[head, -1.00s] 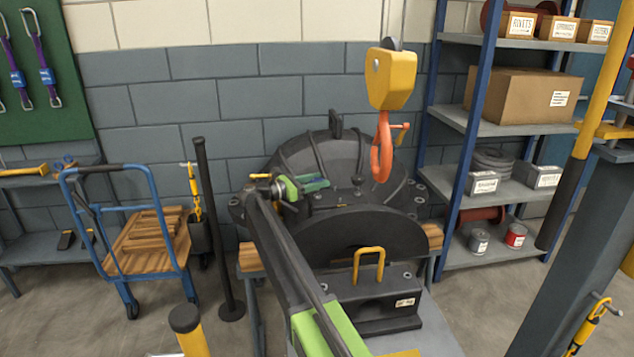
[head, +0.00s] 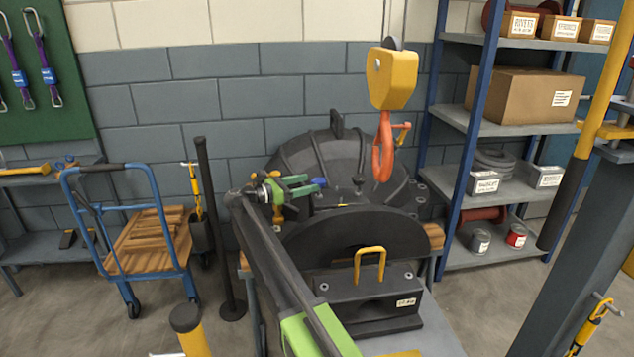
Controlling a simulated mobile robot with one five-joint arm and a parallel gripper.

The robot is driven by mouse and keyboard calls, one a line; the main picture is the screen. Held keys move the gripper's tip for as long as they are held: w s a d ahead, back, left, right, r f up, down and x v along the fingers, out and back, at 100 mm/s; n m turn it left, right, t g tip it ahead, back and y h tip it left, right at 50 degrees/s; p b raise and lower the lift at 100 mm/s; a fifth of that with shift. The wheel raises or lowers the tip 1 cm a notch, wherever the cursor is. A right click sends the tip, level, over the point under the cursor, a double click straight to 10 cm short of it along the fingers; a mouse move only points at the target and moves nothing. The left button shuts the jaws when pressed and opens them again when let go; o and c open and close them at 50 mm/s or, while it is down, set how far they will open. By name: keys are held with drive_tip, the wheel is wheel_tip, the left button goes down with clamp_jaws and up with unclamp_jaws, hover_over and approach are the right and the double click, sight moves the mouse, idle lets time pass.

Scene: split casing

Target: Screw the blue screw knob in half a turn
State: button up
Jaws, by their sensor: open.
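A dark split casing (head: 375,240) with a rounded, ribbed shell stands on the bench in the middle of the head view. A small blue knob (head: 321,182) shows on its upper left side. My gripper (head: 310,183), with green fingers, reaches in from the left at the height of the knob. The fingers are apart, with the tips close to the knob. I cannot tell whether they touch it. The knob's shaft and lower part are hidden or too small to make out.
A yellow hoist block (head: 392,78) with an orange hook (head: 383,150) hangs in front of the casing's right side. A yellow handle (head: 370,262) stands up from a dark block in front. A black post (head: 212,230) and blue trolley (head: 125,225) stand to the left.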

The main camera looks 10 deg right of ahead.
drive_tip(key=v, duration=1.2)
drive_tip(key=shift+a, duration=0.1)
